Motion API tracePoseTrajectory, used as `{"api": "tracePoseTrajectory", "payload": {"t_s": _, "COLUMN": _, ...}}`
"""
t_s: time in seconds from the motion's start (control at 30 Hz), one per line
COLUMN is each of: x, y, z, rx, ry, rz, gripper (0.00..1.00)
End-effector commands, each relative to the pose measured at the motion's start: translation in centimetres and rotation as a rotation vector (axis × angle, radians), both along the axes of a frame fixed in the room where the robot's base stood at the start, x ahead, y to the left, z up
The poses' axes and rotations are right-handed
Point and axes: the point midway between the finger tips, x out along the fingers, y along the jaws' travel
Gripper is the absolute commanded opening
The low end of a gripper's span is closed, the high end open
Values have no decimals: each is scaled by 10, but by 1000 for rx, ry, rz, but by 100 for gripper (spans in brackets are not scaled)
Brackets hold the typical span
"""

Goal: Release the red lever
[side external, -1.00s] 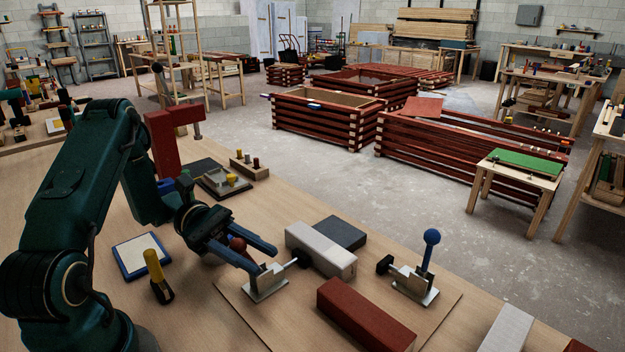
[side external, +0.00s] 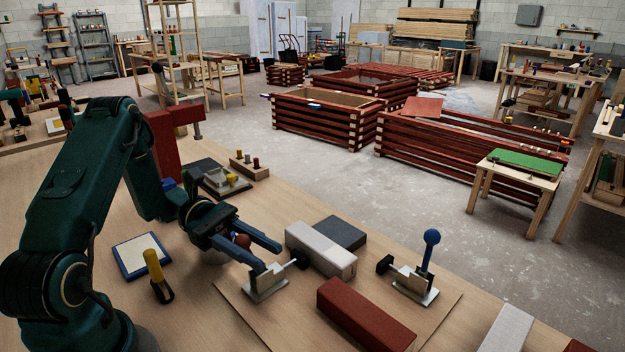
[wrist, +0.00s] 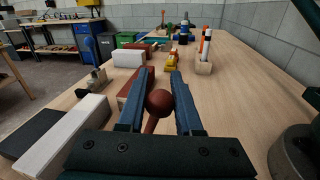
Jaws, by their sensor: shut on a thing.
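The red lever's ball knob (side external: 242,241) sits between the fingers of my gripper (side external: 273,257), with the fingers close on its sides. The knob also shows in the wrist view (wrist: 159,102), between the two blue fingers, with its red stem below it. The lever leans low toward my arm from a metal clamp (side external: 267,286). That clamp's black tip (side external: 302,259) is at the near side of a white batten (side external: 322,252); whether it touches is unclear. Part of the lever is hidden by a finger.
A second clamp with an upright blue lever (side external: 432,238) stands to the right. A red batten (side external: 365,315) lies in front, and a dark grey one (side external: 340,233) lies behind the white one. A yellow-handled tool (side external: 153,265) and blue-edged pad (side external: 128,268) are near my arm.

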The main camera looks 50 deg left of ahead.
Motion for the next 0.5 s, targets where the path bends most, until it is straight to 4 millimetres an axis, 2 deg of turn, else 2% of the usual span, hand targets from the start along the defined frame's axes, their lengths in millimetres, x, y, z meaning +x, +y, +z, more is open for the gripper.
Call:
{"api": "tracePoseTrajectory", "payload": {"t_s": 0.2, "x": 17, "y": 1, "z": 2, "rx": 5, "ry": 157, "rz": 3, "gripper": 0}}
{"api": "tracePoseTrajectory", "payload": {"t_s": 0.3, "x": 25, "y": 1, "z": 2, "rx": 5, "ry": 171, "rz": 5, "gripper": 0}}
{"api": "tracePoseTrajectory", "payload": {"t_s": 0.5, "x": 28, "y": 1, "z": 2, "rx": 4, "ry": 172, "rz": 8, "gripper": 0}}
